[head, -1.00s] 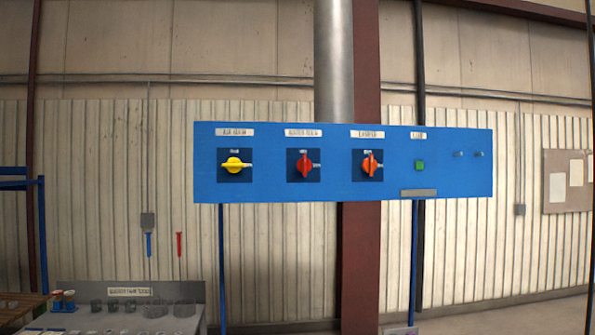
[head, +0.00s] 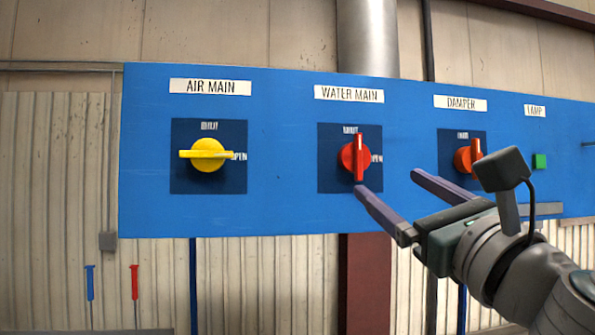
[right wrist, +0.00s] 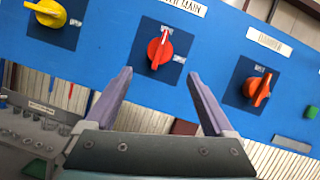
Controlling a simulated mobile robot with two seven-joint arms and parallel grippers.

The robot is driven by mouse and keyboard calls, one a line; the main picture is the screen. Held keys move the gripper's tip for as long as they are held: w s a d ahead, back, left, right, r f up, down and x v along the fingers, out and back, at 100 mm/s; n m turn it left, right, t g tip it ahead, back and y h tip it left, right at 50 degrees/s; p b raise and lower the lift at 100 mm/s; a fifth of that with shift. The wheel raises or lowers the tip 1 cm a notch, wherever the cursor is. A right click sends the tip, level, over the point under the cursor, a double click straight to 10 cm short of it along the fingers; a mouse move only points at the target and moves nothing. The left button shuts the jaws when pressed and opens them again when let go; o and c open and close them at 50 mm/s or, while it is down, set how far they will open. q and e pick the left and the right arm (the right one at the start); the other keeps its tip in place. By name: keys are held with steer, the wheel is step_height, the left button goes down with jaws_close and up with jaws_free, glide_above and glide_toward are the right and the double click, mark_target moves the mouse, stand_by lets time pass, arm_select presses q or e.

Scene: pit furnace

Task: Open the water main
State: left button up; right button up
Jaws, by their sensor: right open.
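The red water main knob (head: 356,158) sits on a dark square plate under the "WATER MAIN" label (head: 349,94) on the blue panel. Its handle stands upright, toward the small upper mark; the word "OPEN" is to its right. In the right wrist view the knob (right wrist: 160,50) lies beyond and roughly between the fingertips. My right gripper (head: 389,182) is open and empty, just below and right of the knob in the head view, its fingers pointing at the panel. It is apart from the knob. My left gripper is not in view.
The yellow air main knob (head: 207,155) is left, its handle horizontal. The orange-red damper knob (head: 467,156) is right, near my right finger. A green lamp button (head: 539,161) is further right. The blue panel (head: 285,205) is otherwise flat between knobs.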

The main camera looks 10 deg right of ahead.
mark_target(361, 165)
steer(key=x, duration=0.8)
steer(key=shift+w+r+p, duration=0.1)
steer(key=shift+w+p, duration=0.05)
steer(key=shift+p, duration=0.15)
steer(key=shift+w+a+r, duration=0.1)
steer(key=shift+w+r, duration=0.15)
steer(key=shift+w, duration=0.35)
steer(key=shift+c, duration=0.2)
steer(key=c, duration=1.3)
